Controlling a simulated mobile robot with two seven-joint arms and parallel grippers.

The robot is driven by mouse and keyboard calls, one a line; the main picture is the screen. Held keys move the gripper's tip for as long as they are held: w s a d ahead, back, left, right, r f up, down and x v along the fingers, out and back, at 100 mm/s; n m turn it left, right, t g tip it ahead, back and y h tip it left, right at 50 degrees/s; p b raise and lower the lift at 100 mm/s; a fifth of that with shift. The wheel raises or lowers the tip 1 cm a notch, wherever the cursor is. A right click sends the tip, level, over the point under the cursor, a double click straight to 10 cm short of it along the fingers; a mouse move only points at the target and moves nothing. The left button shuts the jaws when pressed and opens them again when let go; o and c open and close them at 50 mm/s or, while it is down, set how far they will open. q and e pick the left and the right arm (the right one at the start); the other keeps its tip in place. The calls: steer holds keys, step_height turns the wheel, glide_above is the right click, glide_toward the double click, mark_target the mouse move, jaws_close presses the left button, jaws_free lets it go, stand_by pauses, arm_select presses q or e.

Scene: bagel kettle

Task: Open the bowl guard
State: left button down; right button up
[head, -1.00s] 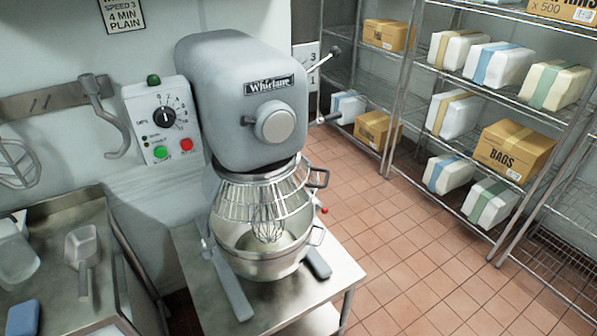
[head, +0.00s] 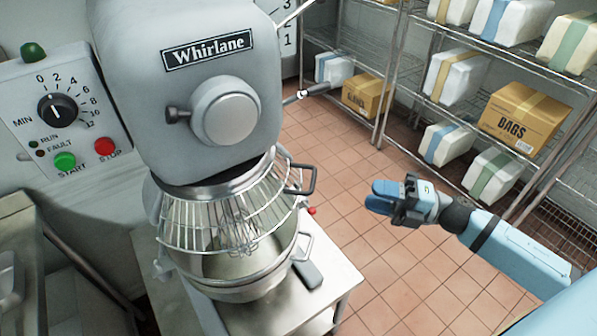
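The bowl guard (head: 184,221) is a wire cage on the big grey mixer (head: 190,60). It sits closed across the front, just above the steel bowl (head: 245,289). Its dark loop handle (head: 307,180) sticks out on the right side. A wire whisk (head: 238,235) hangs inside, seen through the bars. My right gripper (head: 381,197), with blue fingers, is in the air to the right of the guard handle, clear of it and touching nothing. Its fingers overlap in this view, so their gap is unclear. My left gripper is not in view.
The bowl has its own handle (head: 304,246) below the guard handle. A control box (head: 60,110) with dial and buttons is on the left wall. A speed lever (head: 305,93) juts from the mixer's right side. Wire shelves (head: 408,70) stand behind; tiled floor (head: 340,160) is open between.

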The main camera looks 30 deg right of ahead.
mark_target(313, 179)
steer(key=p+x, duration=0.3)
steer(key=x, duration=1)
steer(key=shift+a+r, duration=0.1)
steer(key=shift+a, duration=0.15)
jaws_close()
